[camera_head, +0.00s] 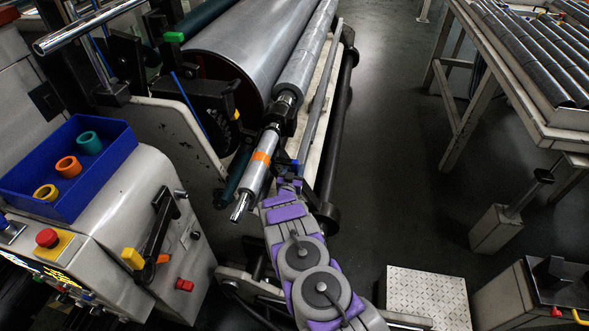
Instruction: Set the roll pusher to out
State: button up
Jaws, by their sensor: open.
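The film winder shows a large grey roll (245,50) with a thin metal roller (310,45) along its right side. A metal shaft with an orange band (262,157) points down and left from the roller's near end. No part is labelled as the roll pusher, so I cannot tell which part it is. My gripper (290,183) is at the far end of my grey and purple arm, just right of the shaft. It is open. Its fingertips are small and partly hidden, and I cannot tell whether they touch anything.
At left, a machine cabinet carries a blue tray (105,165) with coloured rings, a red button (47,237) and a black lever with a yellow end (133,258). A roller table (520,60) stands at upper right. A patterned step (428,297) is at the bottom. Dark floor between is clear.

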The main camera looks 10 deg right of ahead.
jog(key=shift+w+d, duration=0.55)
jog(key=shift+w, duration=0.05)
jog(key=shift+r, duration=0.1)
jog(key=shift+a, duration=0.15)
jog(key=shift+c, duration=1.4)
grip_shut()
